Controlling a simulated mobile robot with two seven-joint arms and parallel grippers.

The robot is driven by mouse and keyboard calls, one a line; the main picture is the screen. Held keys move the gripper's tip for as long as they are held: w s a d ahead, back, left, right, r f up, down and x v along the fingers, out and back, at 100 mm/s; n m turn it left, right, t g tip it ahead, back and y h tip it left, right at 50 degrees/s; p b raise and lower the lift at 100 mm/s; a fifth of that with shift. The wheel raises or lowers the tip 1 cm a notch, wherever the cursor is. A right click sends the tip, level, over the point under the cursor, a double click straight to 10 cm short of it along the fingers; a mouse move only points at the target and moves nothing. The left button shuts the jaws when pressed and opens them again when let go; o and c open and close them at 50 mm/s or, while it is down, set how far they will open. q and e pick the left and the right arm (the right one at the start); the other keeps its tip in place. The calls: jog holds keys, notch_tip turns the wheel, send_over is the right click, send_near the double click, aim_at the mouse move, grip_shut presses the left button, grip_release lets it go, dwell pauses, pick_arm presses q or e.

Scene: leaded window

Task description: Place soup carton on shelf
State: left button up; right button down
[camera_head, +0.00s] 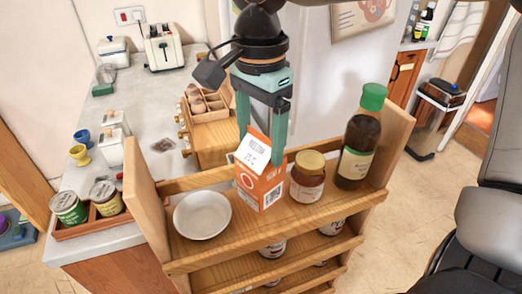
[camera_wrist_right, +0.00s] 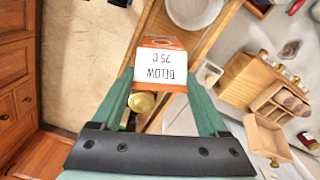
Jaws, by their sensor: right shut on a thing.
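The soup carton (camera_head: 262,177) is orange with a white printed gable top. It is upright over the top tier of the wooden shelf (camera_head: 190,262), between a white bowl and a brown jar. Its lower edge is close to the shelf board; I cannot tell whether it rests on it. My right gripper (camera_head: 261,149) reaches down from above, its green fingers shut on the carton's upper part. In the right wrist view the carton's white top (camera_wrist_right: 160,67) shows between the fingers (camera_wrist_right: 160,80). My left gripper is not in view.
On the top tier stand the white bowl (camera_head: 202,214), the brown jar (camera_head: 307,177) with a tan lid, and a tall dark bottle (camera_head: 359,142) with a green cap. Jars (camera_head: 272,248) fill lower tiers. A counter (camera_head: 140,115) with a toaster (camera_head: 163,47) lies behind left.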

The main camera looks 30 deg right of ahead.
jog(key=shift+w+d+f, duration=0.2)
jog(key=shift+w+f, duration=0.05)
jog(key=shift+f, duration=0.1)
jog(key=shift+w+d+f, duration=0.1)
jog(key=shift+f, duration=0.8)
jog(key=shift+w+d+f, duration=0.1)
jog(key=shift+f, duration=0.9)
jog(key=shift+f, duration=0.15)
grip_release()
notch_tip(320, 180, up, 12)
jog(key=shift+r+p, duration=0.2)
jog(key=shift+p, duration=0.1)
